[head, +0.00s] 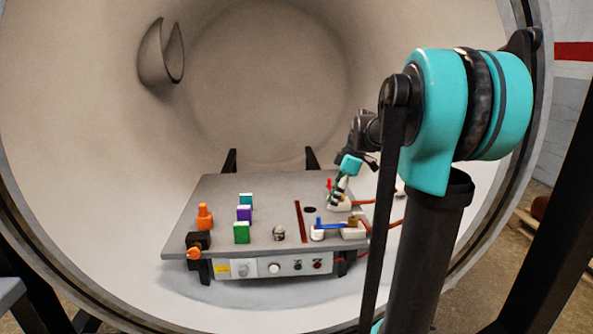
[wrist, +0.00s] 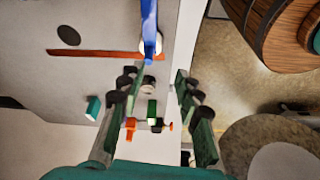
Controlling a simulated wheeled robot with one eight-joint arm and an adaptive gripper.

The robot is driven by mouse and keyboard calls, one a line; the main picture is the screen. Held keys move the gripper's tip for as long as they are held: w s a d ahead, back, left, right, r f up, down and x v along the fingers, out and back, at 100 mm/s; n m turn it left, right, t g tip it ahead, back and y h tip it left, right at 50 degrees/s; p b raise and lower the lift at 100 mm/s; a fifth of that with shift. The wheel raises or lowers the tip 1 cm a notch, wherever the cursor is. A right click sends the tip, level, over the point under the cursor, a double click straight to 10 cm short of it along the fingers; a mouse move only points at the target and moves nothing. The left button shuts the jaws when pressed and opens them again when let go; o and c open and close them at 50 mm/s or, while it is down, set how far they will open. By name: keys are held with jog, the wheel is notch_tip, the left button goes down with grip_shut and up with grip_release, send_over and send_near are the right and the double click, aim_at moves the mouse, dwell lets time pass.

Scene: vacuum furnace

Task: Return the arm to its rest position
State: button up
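My arm reaches from the right of the head view into the round chamber, bent over the right side of the grey table (head: 280,190). My gripper (head: 335,198) hangs above the table's right part, over a white block (head: 345,204) with a red piece (head: 329,184) beside it. In the wrist view the two green and black fingers of my gripper (wrist: 158,78) stand apart. Nothing is clearly held between them. A small round pale thing (wrist: 148,85) shows in the gap, seemingly farther off. A blue lever (wrist: 150,30) lies just beyond the fingertips.
Green (head: 241,233), purple (head: 243,213) and orange (head: 204,217) items stand on the table's left. The chamber rim (head: 538,160) is close to my arm.

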jog(key=s+f+m+t+h, duration=0.3)
jog(key=s+f+m+h, duration=0.1)
jog(key=s+f+m, duration=1.2)
jog(key=s+f, duration=0.3)
jog(key=s, duration=0.1)
jog(key=shift+s+f+t, duration=0.15)
jog(key=shift+s+t, duration=0.25)
jog(key=shift+o, duration=0.3)
jog(key=shift+a, duration=0.1)
dwell(1.1)
